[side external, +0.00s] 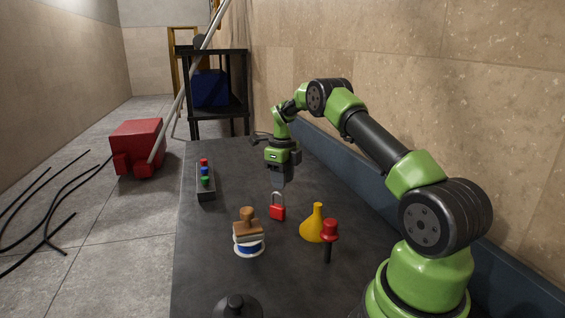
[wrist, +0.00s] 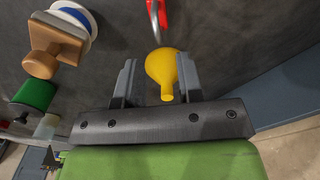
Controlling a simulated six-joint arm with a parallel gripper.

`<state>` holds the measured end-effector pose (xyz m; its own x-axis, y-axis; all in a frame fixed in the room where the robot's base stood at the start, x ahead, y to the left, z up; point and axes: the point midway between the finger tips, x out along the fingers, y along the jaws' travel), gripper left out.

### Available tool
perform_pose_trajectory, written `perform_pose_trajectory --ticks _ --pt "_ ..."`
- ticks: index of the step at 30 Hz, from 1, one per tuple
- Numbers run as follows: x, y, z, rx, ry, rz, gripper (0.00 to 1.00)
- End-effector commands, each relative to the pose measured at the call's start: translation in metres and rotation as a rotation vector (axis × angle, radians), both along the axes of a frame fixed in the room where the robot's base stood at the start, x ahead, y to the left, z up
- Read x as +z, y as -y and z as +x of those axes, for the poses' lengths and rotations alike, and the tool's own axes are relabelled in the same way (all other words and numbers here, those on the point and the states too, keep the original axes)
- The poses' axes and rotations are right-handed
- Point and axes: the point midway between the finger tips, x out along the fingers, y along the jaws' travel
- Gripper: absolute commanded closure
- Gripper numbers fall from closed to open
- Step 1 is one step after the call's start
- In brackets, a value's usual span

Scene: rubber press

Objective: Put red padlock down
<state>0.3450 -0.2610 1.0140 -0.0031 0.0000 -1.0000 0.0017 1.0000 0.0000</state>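The red padlock (side external: 277,212) is upright with its grey shackle up, near the middle of the dark table (side external: 215,265). I cannot tell for sure whether its base touches the table. My gripper (side external: 278,182) points down just above the shackle in the side view. In the wrist view the two fingers (wrist: 156,62) stand wide apart, with nothing gripped between them. The padlock shows there only partly, as a red edge (wrist: 153,14) at the top, beyond the fingertips.
A yellow flask-shaped object (side external: 314,228) and a red-topped black pin (side external: 330,232) stand right of the padlock. A wooden-handled stamp (side external: 247,226) is to its left, in front. A black object (side external: 238,307) is at the near edge.

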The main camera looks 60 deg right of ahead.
Motion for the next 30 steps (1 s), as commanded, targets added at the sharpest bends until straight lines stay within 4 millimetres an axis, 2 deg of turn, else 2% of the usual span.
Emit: perform_pose_trajectory --ticks 3,11,14,17,22,26,30 --pt "0.027 0.001 0.001 0.0 0.004 -0.003 0.66" --pt "0.058 -0.001 0.001 0.01 0.003 -0.003 0.66" --pt "0.075 -0.011 0.004 0.095 0.021 -0.01 0.66" --pt "0.106 -0.036 0.007 0.296 0.064 -0.029 0.66" --pt "0.17 -0.104 -0.003 0.81 0.164 -0.102 0.66" --pt "0.206 -0.157 -0.029 1.214 0.237 -0.186 0.66" --pt "0.228 -0.207 -0.071 1.635 0.305 -0.304 0.66"
